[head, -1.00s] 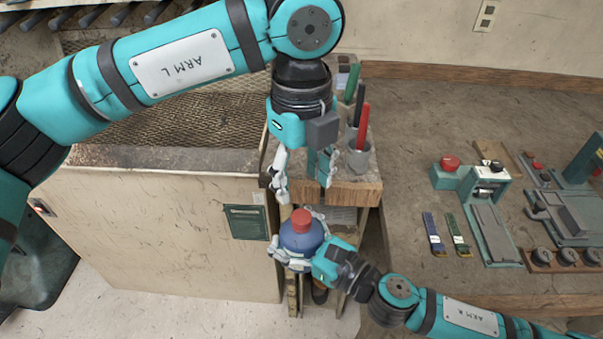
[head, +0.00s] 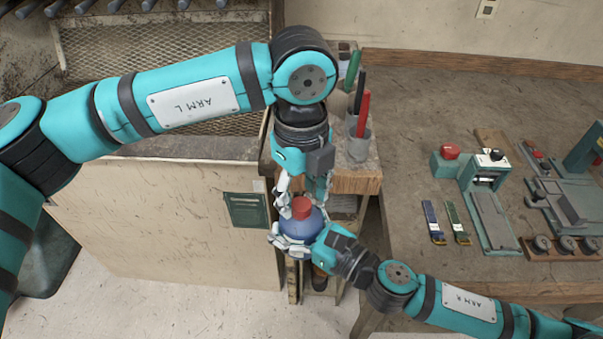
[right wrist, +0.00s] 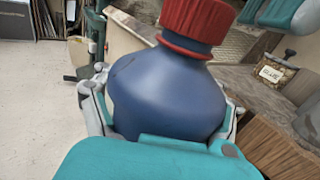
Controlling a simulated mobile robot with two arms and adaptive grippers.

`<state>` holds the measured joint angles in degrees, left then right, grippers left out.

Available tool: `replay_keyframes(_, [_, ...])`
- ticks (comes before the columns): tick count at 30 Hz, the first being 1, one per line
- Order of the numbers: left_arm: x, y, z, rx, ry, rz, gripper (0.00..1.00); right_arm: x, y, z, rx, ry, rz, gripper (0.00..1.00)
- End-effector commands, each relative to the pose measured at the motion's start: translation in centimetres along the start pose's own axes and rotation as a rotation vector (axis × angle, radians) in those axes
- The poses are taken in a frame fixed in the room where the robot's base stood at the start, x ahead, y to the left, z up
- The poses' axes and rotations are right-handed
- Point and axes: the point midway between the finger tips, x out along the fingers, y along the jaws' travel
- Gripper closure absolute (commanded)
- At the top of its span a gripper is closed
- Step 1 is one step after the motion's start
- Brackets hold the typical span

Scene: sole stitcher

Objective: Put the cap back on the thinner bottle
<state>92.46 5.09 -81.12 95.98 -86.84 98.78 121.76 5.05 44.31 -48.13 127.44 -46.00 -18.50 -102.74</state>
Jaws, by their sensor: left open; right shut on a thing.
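The thinner bottle (head: 304,227) is blue and round-shouldered, with a red cap (head: 301,207) on its neck. Both show large in the right wrist view, the bottle (right wrist: 168,95) below and the ribbed cap (right wrist: 197,20) cut off by the top edge. My right gripper (head: 300,243) is shut around the bottle's body and holds it upright in front of the small wooden stand. My left gripper (head: 304,202) points down from above, open, with its fingers on either side of the cap. I cannot tell whether they touch it.
The small wooden stand (head: 355,182) holds cups with green, black and red handled tools (head: 363,112). A large pale cabinet (head: 150,220) stands left. The workbench (head: 420,130) at right carries a teal machine (head: 487,200) and two small strips (head: 446,222).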

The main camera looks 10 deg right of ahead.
Motion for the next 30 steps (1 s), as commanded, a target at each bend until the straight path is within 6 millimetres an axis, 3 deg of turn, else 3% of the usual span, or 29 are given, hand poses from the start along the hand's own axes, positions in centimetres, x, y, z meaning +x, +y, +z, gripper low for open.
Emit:
replay_keyframes(5, [1.26,0.05,0.00,0.001,-0.001,0.001,0.50,0.01,0.00,0.07,0.000,-0.001,0.000,1.00])
replay_keyframes(14, [1.39,0.03,0.00,0.001,-0.001,0.000,0.50,0.01,0.00,0.06,0.000,-0.001,0.000,1.00])
replay_keyframes(25, [1.36,0.02,-0.01,0.001,-0.001,0.000,0.99,0.01,0.02,0.07,0.000,-0.001,0.001,1.00])
replay_keyframes(30, [1.35,0.01,-0.01,0.013,-0.001,-0.001,1.00,0.01,0.03,0.06,0.000,-0.001,0.001,1.00])
